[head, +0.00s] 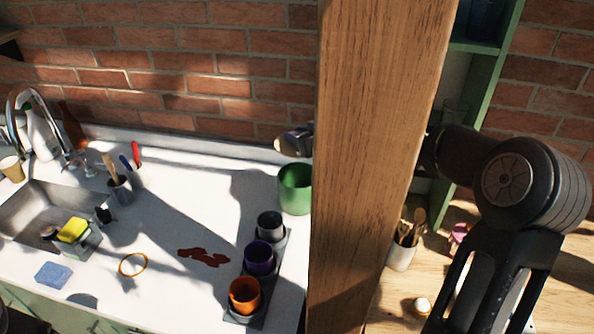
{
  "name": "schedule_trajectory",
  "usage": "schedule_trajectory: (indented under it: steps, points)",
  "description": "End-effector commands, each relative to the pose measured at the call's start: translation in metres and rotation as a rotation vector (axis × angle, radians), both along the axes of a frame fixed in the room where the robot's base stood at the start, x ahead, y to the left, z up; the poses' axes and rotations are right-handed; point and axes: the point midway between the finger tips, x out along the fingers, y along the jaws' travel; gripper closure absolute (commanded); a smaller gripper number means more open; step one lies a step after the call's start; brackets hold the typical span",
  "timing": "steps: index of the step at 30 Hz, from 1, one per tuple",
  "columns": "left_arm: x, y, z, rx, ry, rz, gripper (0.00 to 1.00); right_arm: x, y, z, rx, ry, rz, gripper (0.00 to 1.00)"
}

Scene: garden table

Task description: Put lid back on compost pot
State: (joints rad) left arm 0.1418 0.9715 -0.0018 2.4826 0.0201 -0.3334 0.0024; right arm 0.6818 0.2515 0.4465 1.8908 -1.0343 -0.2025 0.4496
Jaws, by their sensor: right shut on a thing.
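A green pot (295,188), which looks like the compost pot, stands at the back right of the white counter, close to the wooden post. Its top looks uncovered. A shiny grey rounded thing (291,144), probably the lid, is tilted above and behind the pot's rim, apart from it. My right arm passes behind the post, and only a small dark bit of my right gripper (307,134) shows at the post's left edge, shut on the grey thing. The post hides most of this gripper. My left gripper is not in view.
A broad wooden post (375,150) blocks the middle of the view. A tray with a grey, a purple (260,257) and an orange cup (244,295) stands in front of the pot. A red-brown stain (204,257) marks the counter. The sink (45,215) is at left.

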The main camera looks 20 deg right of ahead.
Motion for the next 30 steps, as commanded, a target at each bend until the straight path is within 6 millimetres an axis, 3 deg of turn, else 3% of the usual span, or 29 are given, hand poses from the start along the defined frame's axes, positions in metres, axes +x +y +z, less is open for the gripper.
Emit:
schedule_trajectory:
  steps: [9, 20, 30]
  points:
    - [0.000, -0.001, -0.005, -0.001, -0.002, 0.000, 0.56, 0.000, 0.001, -0.052, 0.001, 0.002, 0.000, 1.00]
    - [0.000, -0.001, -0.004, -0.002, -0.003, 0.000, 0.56, 0.000, 0.000, -0.057, 0.000, -0.001, 0.000, 1.00]
    - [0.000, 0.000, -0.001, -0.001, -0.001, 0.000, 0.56, 0.000, 0.001, -0.094, 0.001, 0.002, 0.000, 1.00]
